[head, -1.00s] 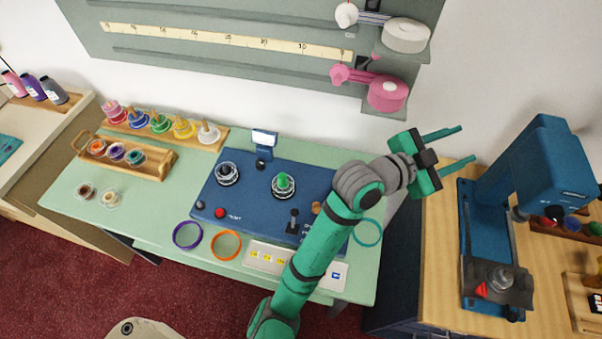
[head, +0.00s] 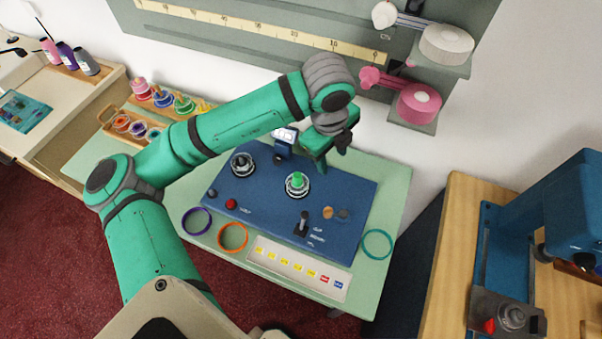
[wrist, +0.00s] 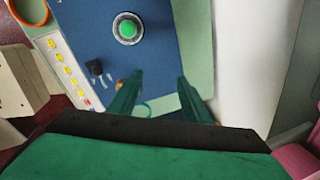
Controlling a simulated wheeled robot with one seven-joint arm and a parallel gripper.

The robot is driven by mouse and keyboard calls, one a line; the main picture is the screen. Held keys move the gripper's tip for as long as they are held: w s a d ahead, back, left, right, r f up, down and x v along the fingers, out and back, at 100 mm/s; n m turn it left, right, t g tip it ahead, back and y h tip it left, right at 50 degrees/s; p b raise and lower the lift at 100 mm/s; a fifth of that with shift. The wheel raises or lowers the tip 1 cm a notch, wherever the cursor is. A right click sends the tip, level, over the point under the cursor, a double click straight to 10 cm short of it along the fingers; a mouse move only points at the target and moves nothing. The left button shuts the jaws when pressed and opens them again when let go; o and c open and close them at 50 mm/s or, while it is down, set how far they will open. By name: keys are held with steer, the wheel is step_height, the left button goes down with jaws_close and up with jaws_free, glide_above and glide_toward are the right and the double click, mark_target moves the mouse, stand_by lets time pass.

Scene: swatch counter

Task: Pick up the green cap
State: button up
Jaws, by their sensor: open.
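A green cap (head: 297,180) sits on a ringed round mount on the blue panel (head: 260,205). It also shows in the wrist view (wrist: 127,27), up and left of my fingers. My gripper (head: 321,162) hangs over the back right part of the panel in the head view, behind and to the right of the cap. In the wrist view the two fingers of my gripper (wrist: 160,76) stand apart with nothing between them. The cap is apart from both fingers.
A small lit display (head: 284,136) stands at the panel's back edge. A second round mount (head: 242,164) is left of the cap, and a black lever (head: 303,223) is in front. Purple (head: 196,221), orange (head: 233,237) and teal (head: 377,244) rings lie around the panel.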

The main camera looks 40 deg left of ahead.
steer(key=g+y, duration=0.2)
glide_toward(297, 175)
steer(key=shift+a, duration=0.2)
steer(key=f, duration=0.3)
steer(key=shift+w+a+f, duration=0.1)
steer(key=shift+a+f, duration=0.15)
steer(key=shift+f, duration=0.05)
steer(key=shift+w+f, duration=0.15)
steer(key=shift+f, duration=0.5)
steer(key=shift+a+f, duration=0.15)
steer(key=shift+f, duration=1.15)
steer(key=shift+a+f, duration=0.2)
steer(key=shift+f, duration=1.1)
steer(key=c, duration=1.1)
